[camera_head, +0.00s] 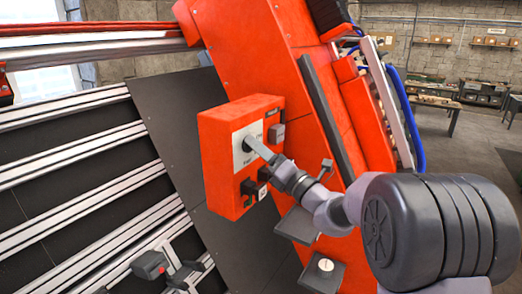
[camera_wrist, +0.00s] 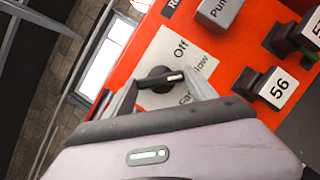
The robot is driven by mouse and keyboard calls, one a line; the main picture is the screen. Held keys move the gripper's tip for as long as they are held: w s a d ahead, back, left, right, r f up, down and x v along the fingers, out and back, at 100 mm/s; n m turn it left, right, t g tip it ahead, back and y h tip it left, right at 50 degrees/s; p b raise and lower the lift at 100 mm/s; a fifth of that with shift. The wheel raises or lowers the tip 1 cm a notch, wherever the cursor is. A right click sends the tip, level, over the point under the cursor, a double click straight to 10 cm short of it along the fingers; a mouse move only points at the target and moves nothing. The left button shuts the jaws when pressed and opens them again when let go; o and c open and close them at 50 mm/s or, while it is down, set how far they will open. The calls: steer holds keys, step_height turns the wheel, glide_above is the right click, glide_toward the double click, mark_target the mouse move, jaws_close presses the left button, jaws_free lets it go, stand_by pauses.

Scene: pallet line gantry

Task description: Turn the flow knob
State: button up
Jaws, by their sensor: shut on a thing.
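The flow knob (camera_wrist: 157,80) is black with a white pointer mark and sits on a white label plate (camera_wrist: 172,50) on an orange control box (camera_head: 214,160). The plate reads "Off" above the knob; two other words are partly hidden by my fingers. The pointer mark faces right in the wrist view, near the word ending in "low". My gripper (camera_wrist: 160,82) is shut on the knob, one finger on each side. In the head view my gripper (camera_head: 252,146) reaches the box from the lower right and hides most of the knob.
A grey "Pun…" button (camera_wrist: 220,12) and dark knobs with white tags, one reading "56" (camera_wrist: 278,89), sit close to the right of my gripper. A slanted orange gantry beam (camera_head: 310,130) stands behind the box.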

steer(key=o, duration=1.4)
steer(key=shift+c, duration=0.2)
steer(key=b+v, duration=0.6)
steer(key=v, duration=1.1)
steer(key=shift+s+d, duration=0.2)
